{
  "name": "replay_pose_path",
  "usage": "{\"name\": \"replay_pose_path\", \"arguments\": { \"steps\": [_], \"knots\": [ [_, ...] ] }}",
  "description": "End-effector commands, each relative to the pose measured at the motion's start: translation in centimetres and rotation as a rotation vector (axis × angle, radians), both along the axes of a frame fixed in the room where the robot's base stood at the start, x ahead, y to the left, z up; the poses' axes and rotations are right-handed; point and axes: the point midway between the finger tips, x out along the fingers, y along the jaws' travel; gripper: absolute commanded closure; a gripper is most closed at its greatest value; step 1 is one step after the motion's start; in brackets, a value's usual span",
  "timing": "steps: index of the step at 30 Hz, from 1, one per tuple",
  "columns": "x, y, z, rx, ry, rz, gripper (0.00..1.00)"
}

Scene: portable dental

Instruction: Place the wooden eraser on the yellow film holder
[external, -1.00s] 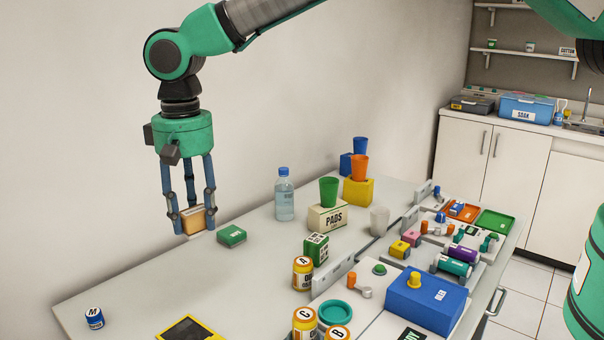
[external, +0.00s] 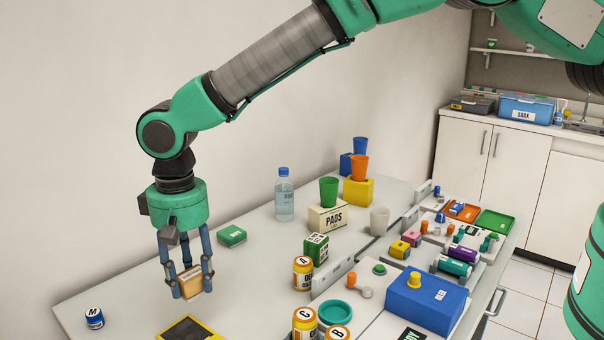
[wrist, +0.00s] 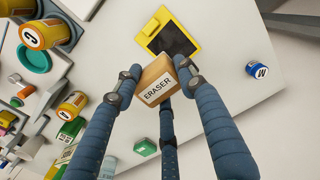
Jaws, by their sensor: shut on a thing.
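The wooden eraser (external: 191,281) is a tan block with a white label; in the wrist view its label (wrist: 158,89) reads ERASER. My gripper (external: 188,282) is shut on it, with fingers on both sides and a third finger behind. It is held above the table, just behind the yellow film holder. The yellow film holder (external: 213,337) lies flat at the front edge of the external view, partly cut off. The wrist view shows the holder whole (wrist: 153,26), with a yellow frame around a dark panel and nothing on it.
A green box (external: 232,236) lies behind my gripper. Yellow jars (external: 303,273) and a green-white box (external: 316,249) stand to the right. The table around the holder is clear.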

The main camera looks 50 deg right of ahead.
Motion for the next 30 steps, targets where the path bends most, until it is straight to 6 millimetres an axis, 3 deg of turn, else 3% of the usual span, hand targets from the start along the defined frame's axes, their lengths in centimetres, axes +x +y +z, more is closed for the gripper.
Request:
{"name": "replay_pose_path", "arguments": {
  "steps": [8,22,30],
  "knots": [
    [0.0,0.0,-0.2,-0.001,0.001,0.000,0.86],
    [-0.1,0.0,-5.7,-0.001,0.001,0.000,0.86],
    [0.0,0.0,-6.2,0.000,0.000,0.000,0.86]
  ]
}}
